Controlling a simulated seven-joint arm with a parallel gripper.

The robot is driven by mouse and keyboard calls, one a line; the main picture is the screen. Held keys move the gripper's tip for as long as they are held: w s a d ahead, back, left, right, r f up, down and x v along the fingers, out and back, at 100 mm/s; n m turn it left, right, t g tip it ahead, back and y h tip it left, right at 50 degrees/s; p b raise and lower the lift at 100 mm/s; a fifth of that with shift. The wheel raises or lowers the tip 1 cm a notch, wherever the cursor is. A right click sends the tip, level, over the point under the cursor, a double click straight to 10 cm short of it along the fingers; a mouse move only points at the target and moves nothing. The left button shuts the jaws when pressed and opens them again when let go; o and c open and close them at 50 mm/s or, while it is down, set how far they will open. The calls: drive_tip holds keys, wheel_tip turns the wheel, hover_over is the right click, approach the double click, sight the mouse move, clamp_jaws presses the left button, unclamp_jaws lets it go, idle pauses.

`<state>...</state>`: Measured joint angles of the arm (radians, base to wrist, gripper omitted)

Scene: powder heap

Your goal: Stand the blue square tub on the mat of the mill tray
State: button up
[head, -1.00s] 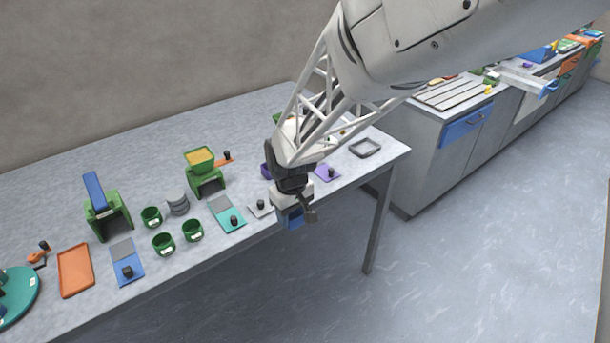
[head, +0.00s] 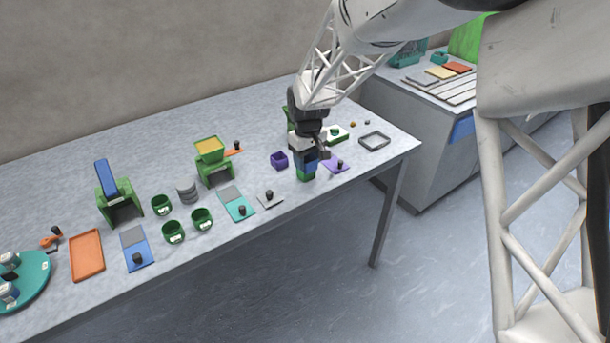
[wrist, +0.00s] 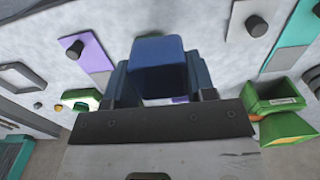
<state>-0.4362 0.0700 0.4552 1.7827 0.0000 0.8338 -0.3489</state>
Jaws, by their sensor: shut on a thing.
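My gripper (head: 308,148) is shut on the blue square tub (wrist: 158,66), which shows between the fingers in the wrist view. In the head view the tub (head: 309,161) is mostly hidden by the gripper, at the right part of the table, close to the front edge. A green thing (head: 306,175) shows just below it; I cannot tell whether they touch. Flat trays with grey mats and black knobs lie on the table: a teal one (head: 238,206) and a blue one (head: 136,248). I cannot tell which tray is the mill's.
A purple plate (head: 335,163) with a black knob lies right beside the gripper. A purple tub (head: 279,160) stands to the left. A green mill-like device (head: 211,160) with a yellow hopper and several green cups (head: 202,219) stand further left. A grey frame (head: 374,141) lies at right.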

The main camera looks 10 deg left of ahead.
drive_tip(key=w+d+r, duration=0.1)
drive_tip(key=w+d, duration=0.1)
drive_tip(key=w, duration=1.4)
drive_tip(key=shift+d, duration=0.2)
drive_tip(key=shift+w+r, duration=0.1)
drive_tip(key=shift+f, duration=0.2)
drive_tip(key=shift+f, duration=3)
drive_tip(key=shift+f, duration=0.55)
drive_tip(key=o, duration=1.4)
drive_tip(key=shift+r, duration=0.15)
drive_tip(key=shift+r, duration=3.35)
